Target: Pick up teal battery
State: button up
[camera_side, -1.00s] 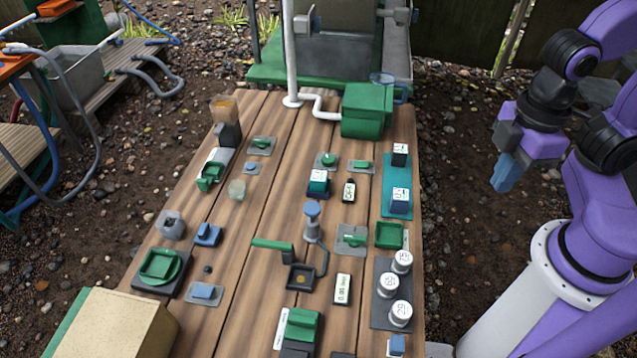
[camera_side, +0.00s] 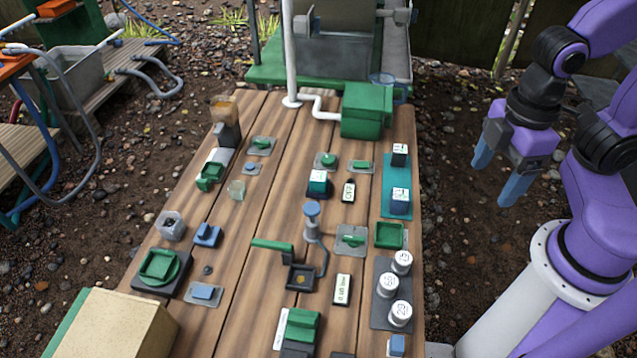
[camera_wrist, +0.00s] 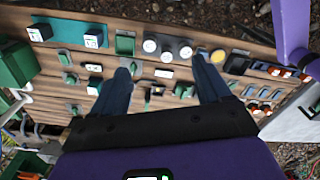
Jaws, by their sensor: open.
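The teal battery (camera_side: 318,180) has a white label on top and sits upright in a dark holder near the middle of the wooden table. It also shows in the wrist view (camera_wrist: 94,84), near the left finger, partly hard to make out.
A small display (camera_side: 348,191) lies right of the battery. White weights (camera_side: 388,284) stand on a dark pad (camera_side: 380,313). A blue-topped hand pump (camera_side: 312,222) rises in front of the battery. A green box (camera_side: 367,110) and white pipe (camera_side: 291,60) stand at the back.

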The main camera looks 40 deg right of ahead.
jog(key=w+a+n, duration=0.4)
jog(key=w+a, duration=0.2)
jog(key=w, duration=0.5)
jog(key=n, duration=1)
send_over(318, 176)
notch_tip(318, 176, down, 13)
notch_tip(318, 176, down, 17)
jog(key=shift+r, duration=0.15)
jog(key=shift+c, duration=0.3)
jog(key=c, duration=1.2)
